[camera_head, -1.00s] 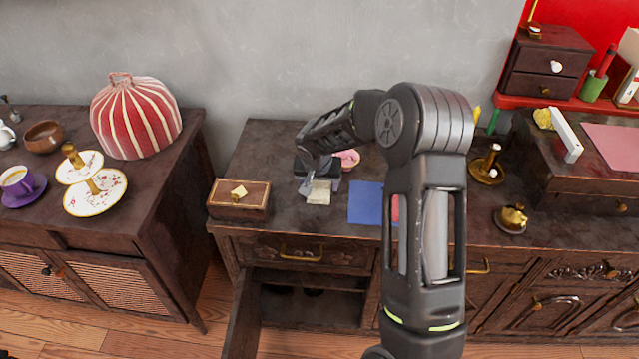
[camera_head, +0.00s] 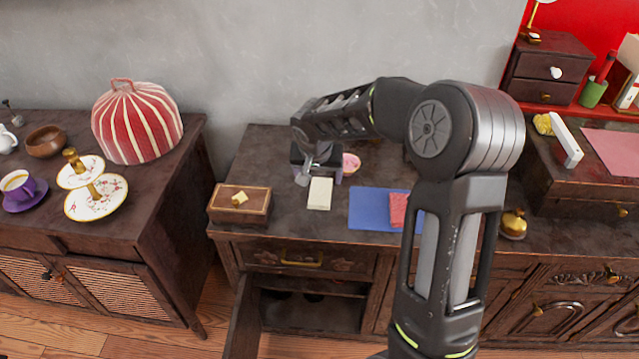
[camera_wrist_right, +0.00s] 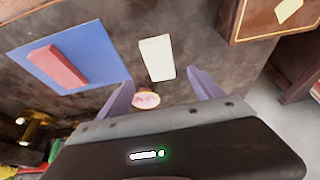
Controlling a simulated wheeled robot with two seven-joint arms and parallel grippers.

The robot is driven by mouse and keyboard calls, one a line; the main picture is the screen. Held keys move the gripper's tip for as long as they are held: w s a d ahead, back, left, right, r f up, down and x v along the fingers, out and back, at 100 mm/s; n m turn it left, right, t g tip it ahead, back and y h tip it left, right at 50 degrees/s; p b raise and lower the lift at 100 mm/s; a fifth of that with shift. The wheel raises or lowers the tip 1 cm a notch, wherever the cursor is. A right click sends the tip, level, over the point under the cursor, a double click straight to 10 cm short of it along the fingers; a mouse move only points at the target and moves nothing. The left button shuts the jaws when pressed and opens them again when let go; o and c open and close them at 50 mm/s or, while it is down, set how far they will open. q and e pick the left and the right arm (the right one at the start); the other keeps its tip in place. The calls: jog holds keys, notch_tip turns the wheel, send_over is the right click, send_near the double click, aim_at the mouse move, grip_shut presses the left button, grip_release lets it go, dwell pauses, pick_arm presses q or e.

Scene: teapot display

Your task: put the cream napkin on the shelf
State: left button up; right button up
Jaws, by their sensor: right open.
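The cream napkin (camera_head: 320,193) is a small folded rectangle lying flat on the dark cabinet top, left of a blue mat. It also shows in the right wrist view (camera_wrist_right: 157,57), just beyond my fingertips. My right gripper (camera_head: 318,178) is open and empty, low over the cabinet top behind the napkin. In the right wrist view its two pale fingers (camera_wrist_right: 160,85) are spread wider than the napkin, with the napkin apart from them. A red shelf (camera_head: 545,106) is at the upper right. An open cabinet compartment (camera_head: 315,306) lies below. My left gripper is out of view.
A wooden box (camera_head: 240,203) stands left of the napkin. The blue mat (camera_head: 370,208) carries a red cloth (camera_head: 398,208). An open door (camera_head: 243,320) sticks out below. My right arm hides part of the cabinet top.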

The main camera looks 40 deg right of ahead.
jog(key=v, duration=0.3)
jog(key=shift+r, duration=0.1)
jog(key=shift+o, duration=0.6)
